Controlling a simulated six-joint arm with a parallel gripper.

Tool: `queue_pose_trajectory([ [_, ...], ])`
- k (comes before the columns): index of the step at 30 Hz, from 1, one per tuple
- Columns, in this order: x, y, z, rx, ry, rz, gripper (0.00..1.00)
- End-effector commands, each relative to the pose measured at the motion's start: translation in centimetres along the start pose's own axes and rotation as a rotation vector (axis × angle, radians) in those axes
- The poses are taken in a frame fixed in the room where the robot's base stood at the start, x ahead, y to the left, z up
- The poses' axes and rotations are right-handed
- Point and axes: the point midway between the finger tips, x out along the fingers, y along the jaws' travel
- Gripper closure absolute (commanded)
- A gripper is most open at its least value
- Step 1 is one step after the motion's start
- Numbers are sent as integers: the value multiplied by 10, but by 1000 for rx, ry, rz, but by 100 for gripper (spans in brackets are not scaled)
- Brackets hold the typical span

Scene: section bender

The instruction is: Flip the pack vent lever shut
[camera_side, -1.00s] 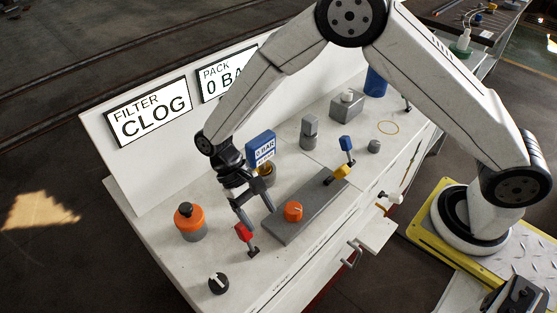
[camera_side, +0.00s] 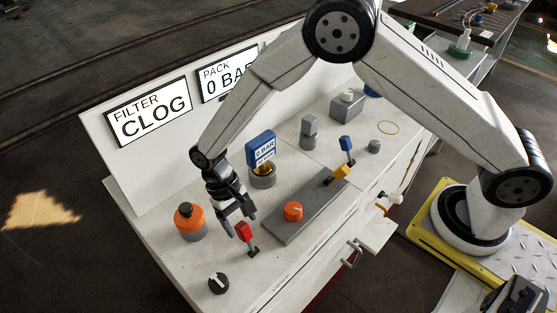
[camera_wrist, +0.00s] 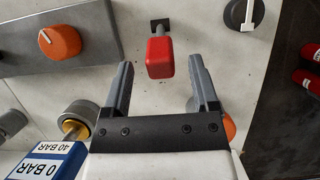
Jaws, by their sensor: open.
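The red-handled lever (camera_side: 245,232) stands near the front edge of the bench, its handle tilted up and back from a small dark base. I take it for the pack vent lever, though its label is too small to read surely. In the wrist view its red handle (camera_wrist: 160,58) shows between and slightly beyond my fingertips, with space on both sides. My gripper (camera_side: 241,224) is open, just behind the handle and apart from it. The wrist view also shows both spread fingers (camera_wrist: 161,78) with nothing held. The PACK display (camera_side: 226,80) reads 0 BAR.
A grey block with an orange knob (camera_side: 293,211) lies right of the lever. An orange-topped cylinder (camera_side: 190,222) stands to the left, and a black dial (camera_side: 218,283) is at the front. A blue 0 BAR tag (camera_side: 261,148) stands behind. The FILTER display (camera_side: 149,112) reads CLOG.

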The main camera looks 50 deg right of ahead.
Motion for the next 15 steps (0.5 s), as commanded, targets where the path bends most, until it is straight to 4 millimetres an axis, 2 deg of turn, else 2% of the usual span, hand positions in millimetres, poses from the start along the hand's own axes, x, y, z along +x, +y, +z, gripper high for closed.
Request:
queue_pose_trajectory([
  [6,27,0,1,0,-3,1,24],
  [15,40,0,0,0,-1,0,24],
])
